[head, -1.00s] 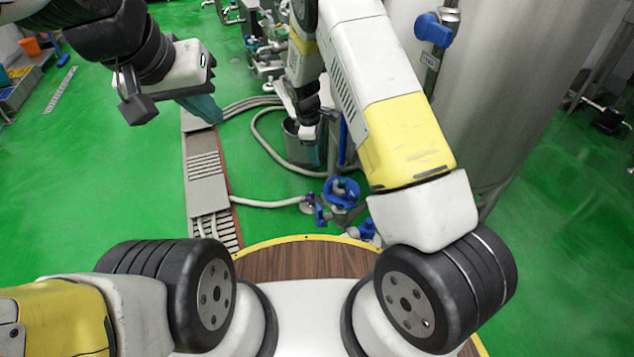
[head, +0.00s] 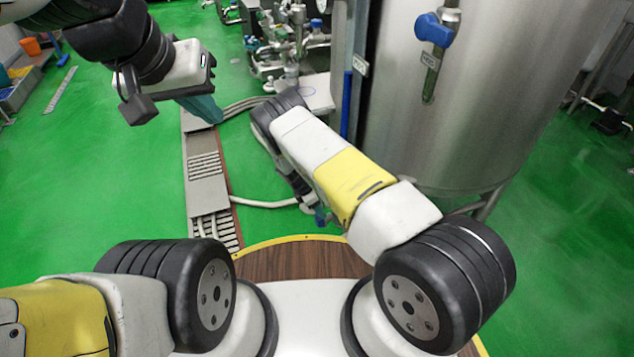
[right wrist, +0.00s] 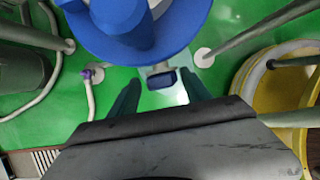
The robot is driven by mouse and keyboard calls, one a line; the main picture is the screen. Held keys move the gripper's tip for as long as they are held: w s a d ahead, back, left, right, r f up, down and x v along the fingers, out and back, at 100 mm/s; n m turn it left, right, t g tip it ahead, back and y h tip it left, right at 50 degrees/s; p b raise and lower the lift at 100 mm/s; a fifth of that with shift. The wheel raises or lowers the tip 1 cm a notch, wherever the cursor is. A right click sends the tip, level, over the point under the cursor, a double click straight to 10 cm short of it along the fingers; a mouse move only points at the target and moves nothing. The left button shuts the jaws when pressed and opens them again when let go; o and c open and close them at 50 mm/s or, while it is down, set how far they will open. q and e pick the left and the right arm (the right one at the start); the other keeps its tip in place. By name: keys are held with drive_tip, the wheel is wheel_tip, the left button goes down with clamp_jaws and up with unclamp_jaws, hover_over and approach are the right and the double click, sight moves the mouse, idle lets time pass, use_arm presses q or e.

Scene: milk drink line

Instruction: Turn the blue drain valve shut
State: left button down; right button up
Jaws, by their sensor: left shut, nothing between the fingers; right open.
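In the right wrist view, a large blue wheel-shaped valve part (right wrist: 135,30) fills the top middle. Below it, a small dark blue part with a pale surround (right wrist: 162,79) lies between the fingertips. I cannot tell which of the two is the drain valve's handle. My right gripper (right wrist: 158,88) is open, its teal fingers on either side of the small part, with no contact visible. In the head view my right arm hides the low valves; only the right gripper's tip (head: 319,215) shows below it. My left gripper (head: 204,108) is shut and empty, well away at upper left.
A large steel tank (head: 460,120) stands at right, with another blue valve handle (head: 434,30) high on its side. Pale hoses (head: 262,203) and a floor drain channel (head: 207,180) lie left of my right arm.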

drive_tip(key=shift+w+d+f, duration=0.1)
drive_tip(key=shift+d+f, duration=0.15)
drive_tip(key=shift+f, duration=0.35)
clamp_jaws()
idle(1.1)
